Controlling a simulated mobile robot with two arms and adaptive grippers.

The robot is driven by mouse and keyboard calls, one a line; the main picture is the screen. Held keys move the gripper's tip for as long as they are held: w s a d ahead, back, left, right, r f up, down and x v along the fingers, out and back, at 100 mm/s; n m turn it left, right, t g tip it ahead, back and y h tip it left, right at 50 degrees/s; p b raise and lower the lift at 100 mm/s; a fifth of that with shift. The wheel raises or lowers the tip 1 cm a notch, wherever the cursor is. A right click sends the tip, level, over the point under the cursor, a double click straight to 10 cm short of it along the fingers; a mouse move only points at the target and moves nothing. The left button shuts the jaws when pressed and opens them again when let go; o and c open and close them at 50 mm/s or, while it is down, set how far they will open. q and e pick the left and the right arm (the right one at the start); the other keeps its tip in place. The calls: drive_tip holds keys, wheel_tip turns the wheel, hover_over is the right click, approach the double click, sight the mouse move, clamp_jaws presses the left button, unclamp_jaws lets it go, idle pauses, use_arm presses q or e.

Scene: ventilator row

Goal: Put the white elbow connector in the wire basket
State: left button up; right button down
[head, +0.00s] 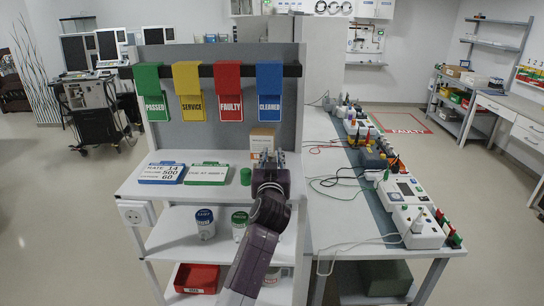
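I cannot make out a white elbow connector or a wire basket in the head view. My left gripper (269,157) is over the right part of the grey shelf unit's top board (225,193), in front of a small cardboard box (264,139). Its fingers point away from me and are too small to tell whether they are open, shut or holding something. The arm hides part of the board and the shelves below. My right gripper is not in view.
Below are lidded jars (205,224) and a red bin (196,279).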

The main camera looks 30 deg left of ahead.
use_arm(q)
drive_tip(key=shift+o, duration=1.4)
drive_tip(key=shift+w+a, duration=0.1)
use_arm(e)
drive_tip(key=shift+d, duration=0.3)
use_arm(q)
drive_tip(key=shift+r, duration=0.1)
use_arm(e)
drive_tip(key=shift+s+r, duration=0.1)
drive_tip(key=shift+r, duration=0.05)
